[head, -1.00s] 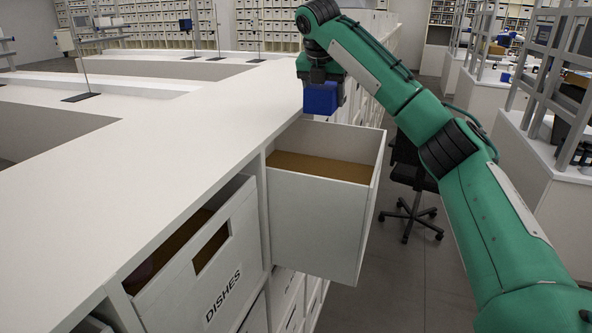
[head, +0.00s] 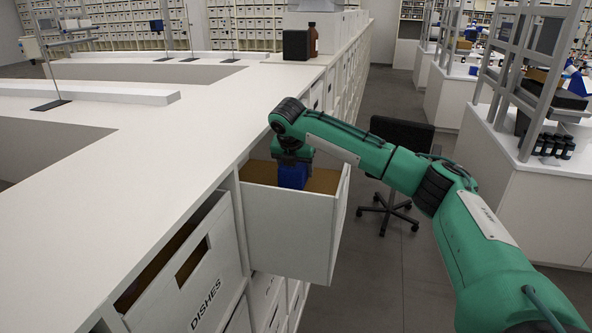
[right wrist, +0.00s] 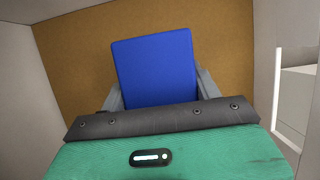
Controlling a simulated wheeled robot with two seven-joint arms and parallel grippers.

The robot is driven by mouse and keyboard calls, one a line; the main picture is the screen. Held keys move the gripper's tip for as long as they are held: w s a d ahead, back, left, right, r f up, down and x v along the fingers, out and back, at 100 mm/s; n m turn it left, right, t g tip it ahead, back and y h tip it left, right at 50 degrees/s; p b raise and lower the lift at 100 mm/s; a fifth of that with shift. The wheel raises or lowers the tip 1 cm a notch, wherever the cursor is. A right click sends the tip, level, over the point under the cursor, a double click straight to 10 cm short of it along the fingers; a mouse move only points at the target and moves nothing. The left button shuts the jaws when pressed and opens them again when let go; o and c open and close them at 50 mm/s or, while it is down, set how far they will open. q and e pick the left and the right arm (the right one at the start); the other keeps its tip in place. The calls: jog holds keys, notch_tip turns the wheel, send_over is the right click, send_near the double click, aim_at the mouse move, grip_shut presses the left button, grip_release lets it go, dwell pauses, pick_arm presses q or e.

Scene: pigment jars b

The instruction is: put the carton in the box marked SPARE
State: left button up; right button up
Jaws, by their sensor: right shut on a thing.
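The blue carton (head: 293,175) is held in my right gripper (head: 294,158), partly below the rim of a pulled-out white box (head: 290,225) with a brown floor. In the right wrist view the carton (right wrist: 155,68) sits between the two grey fingers of my right gripper (right wrist: 160,88), over the box's brown floor (right wrist: 75,50). I cannot tell whether the carton touches the floor. The label on this box's front is not visible, so I cannot read SPARE on it. My left gripper is not in view.
A box marked DISHES (head: 195,275) is partly pulled out nearer to me, on the left. The white counter top (head: 130,190) beside the boxes is clear. A black block (head: 295,44) and a brown bottle (head: 313,40) stand at its far end. A black chair (head: 400,140) stands behind my right arm.

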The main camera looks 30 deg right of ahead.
jog(key=shift+f, duration=0.6)
jog(key=shift+d+f, duration=0.1)
jog(key=shift+f, duration=0.4)
jog(key=o, duration=1)
jog(key=shift+f, duration=0.1)
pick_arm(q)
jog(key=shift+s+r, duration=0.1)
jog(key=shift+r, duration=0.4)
